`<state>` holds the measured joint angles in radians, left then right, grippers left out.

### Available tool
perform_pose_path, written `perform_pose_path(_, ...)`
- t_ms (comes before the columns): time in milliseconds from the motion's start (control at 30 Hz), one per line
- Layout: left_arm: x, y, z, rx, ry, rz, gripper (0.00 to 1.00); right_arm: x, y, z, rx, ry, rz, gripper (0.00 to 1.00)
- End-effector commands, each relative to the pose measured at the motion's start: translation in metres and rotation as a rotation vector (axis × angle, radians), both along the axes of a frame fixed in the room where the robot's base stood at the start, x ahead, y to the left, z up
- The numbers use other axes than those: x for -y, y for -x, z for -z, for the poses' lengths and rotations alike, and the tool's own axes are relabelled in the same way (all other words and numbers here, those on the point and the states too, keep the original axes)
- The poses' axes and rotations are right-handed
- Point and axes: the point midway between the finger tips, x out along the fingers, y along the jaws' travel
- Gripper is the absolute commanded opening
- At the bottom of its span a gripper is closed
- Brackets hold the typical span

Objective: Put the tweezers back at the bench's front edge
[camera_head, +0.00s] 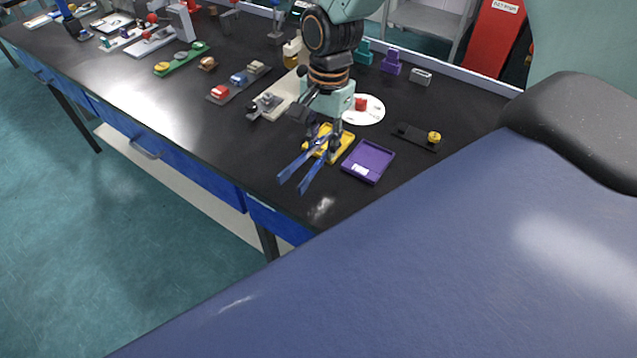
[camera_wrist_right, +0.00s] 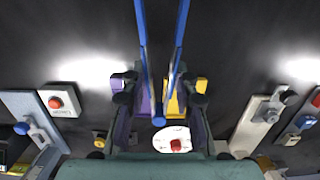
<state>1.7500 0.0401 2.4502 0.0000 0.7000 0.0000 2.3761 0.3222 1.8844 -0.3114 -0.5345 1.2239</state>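The blue tweezers (camera_head: 306,168) are in my right gripper (camera_head: 325,133) in the head view. Their two prongs spread toward the bench's front edge, and they look raised above the benchtop. In the right wrist view the tweezers (camera_wrist_right: 160,85) lie between the two fingers of my right gripper (camera_wrist_right: 159,86), joined end toward the palm, with the prongs running out of the top of the picture. The exact finger contact is hard to see. The black bench (camera_head: 265,172) has its front edge just beyond the prong tips. My left gripper is not in view.
A yellow tray (camera_head: 345,143) lies below the gripper, with a purple tray (camera_head: 378,151) beside it. A white disc (camera_head: 374,112) with a red piece stands behind. A dark bar with a yellow knob (camera_head: 434,137) is to the right. The benchtop left of the tweezers is clear.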

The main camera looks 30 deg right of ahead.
Motion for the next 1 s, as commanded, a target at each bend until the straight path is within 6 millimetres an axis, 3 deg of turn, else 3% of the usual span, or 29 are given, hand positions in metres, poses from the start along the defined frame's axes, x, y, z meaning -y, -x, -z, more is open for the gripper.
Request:
perform_pose_path(200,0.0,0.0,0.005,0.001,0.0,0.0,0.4,-0.001,0.002,0.041,-0.006,-0.001,0.0,0.25)
perform_pose_path(467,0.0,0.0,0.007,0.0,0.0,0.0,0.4,-0.001,0.003,0.063,-0.002,-0.001,-0.003,0.25)
perform_pose_path(700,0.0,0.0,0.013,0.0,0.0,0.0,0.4,-0.001,0.005,0.094,-0.004,0.0,-0.003,0.25)
perform_pose_path(1000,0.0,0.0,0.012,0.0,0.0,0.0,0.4,-0.001,0.004,0.096,-0.001,-0.001,-0.003,0.25)
